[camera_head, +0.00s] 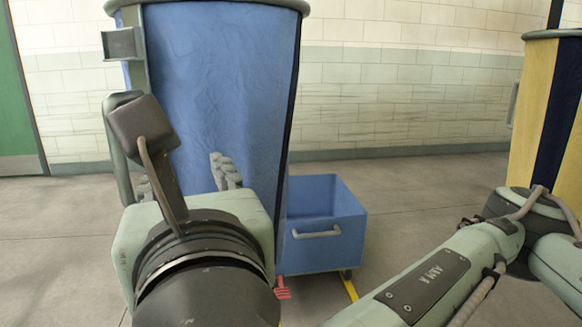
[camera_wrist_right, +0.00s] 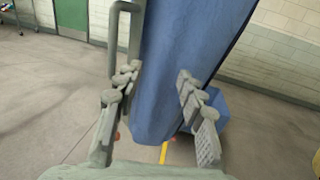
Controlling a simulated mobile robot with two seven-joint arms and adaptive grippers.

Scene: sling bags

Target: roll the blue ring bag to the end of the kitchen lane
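The blue ring bag (camera_head: 225,85) stands upright and close in front of me in the head view, with a grey-green ring at its top and a post on its left. A grey loop handle (camera_wrist_right: 113,50) shows left of the bag in the right wrist view. My right gripper (camera_head: 187,178) is in front of the bag's lower part, its fingers spread wide and empty. In the wrist view the bag's blue cloth (camera_wrist_right: 170,90) shows between the fingers. I cannot tell whether a finger touches the bag or the handle. My left gripper is not in view.
A blue bin (camera_head: 325,240) with a pale handle sits on the floor right behind the bag, beside a yellow floor line (camera_head: 348,286). A yellow and navy bag (camera_head: 540,110) stands at the right. A green door (camera_head: 15,100) is at the left. Grey floor is open at the left.

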